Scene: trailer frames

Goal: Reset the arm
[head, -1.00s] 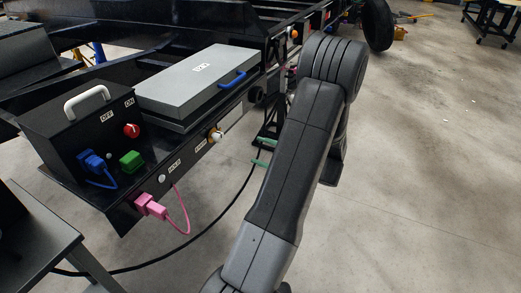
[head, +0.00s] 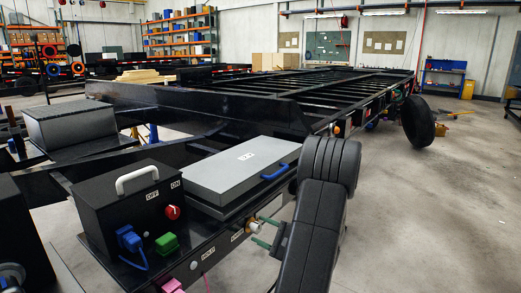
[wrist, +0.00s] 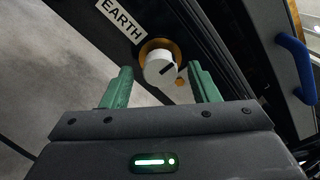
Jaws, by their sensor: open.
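My arm (head: 312,235) rises from the bottom of the head view and bends over at the elbow. My gripper (head: 262,230) shows its green fingers beside the trailer frame's side, pointing left. In the wrist view my gripper (wrist: 161,85) is open, with its two green fingers apart and nothing held. A white knob with an orange ring (wrist: 160,66) shows between and just beyond the fingertips, next to an EARTH label (wrist: 121,19). The same knob (head: 252,226) is at the fingertips in the head view. I cannot tell whether they touch.
A black control box (head: 118,215) with a red knob, blue and green plugs stands on the trailer frame (head: 215,118). A grey case (head: 235,165) with a blue handle lies beside it. Shelves stand at the back. The floor on the right (head: 430,215) is clear.

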